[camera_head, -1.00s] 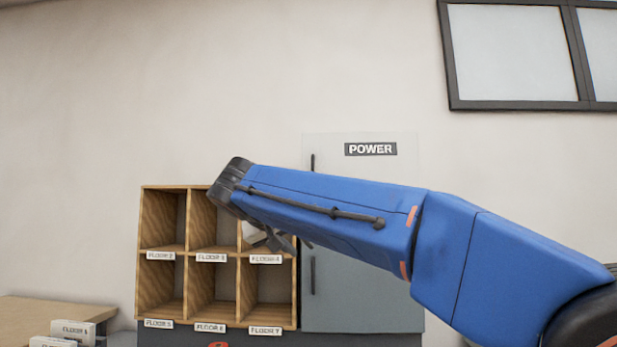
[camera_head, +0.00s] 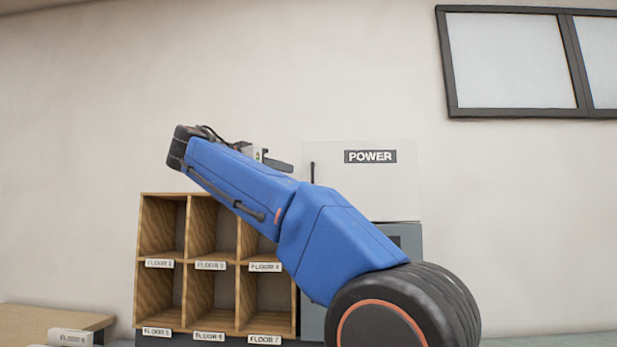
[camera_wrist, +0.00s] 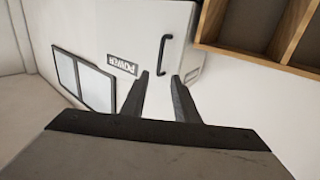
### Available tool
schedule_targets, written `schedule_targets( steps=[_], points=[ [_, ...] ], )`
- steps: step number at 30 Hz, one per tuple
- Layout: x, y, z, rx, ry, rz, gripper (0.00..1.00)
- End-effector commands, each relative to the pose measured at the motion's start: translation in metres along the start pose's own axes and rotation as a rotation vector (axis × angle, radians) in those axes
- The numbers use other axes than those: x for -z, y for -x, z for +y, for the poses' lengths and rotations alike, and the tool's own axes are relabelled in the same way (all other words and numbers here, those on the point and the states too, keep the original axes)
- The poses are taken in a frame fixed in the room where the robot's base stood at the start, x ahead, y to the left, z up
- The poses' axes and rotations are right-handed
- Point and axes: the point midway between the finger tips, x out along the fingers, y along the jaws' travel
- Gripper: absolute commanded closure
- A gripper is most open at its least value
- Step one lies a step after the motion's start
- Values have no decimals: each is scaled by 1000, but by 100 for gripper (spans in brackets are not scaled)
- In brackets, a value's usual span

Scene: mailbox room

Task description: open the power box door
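The power box is a pale upper cabinet with a white door (camera_head: 368,188) and a black "POWER" label (camera_head: 370,156). A dark vertical handle (camera_head: 312,172) sits at the door's left edge. In the wrist view the door (camera_wrist: 146,25) looks shut, with its black handle (camera_wrist: 164,52) just beyond the fingertips. My gripper (camera_wrist: 160,78) is open, its two dark fingers apart with nothing between them. In the head view my gripper (camera_head: 284,166) is at the handle's height, a little to its left. The handle appears apart from the fingers.
A wooden rack of pigeonholes with floor labels (camera_head: 188,262) stands left of the box and also shows in the wrist view (camera_wrist: 205,25). A grey lower cabinet (camera_head: 408,240) is partly hidden by my arm. A dark-framed window (camera_head: 510,60) is at upper right.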

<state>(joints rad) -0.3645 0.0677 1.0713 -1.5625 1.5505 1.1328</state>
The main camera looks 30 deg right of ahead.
Motion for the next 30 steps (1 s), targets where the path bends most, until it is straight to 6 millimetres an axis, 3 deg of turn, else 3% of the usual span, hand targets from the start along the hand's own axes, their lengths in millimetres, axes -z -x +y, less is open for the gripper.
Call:
schedule_targets(
  steps=[21, 30],
  points=[
    [-1, -112, 0, -2, 2, -1, 72],
    [0, -133, 0, 1, 1, -1, 72]
  ],
)
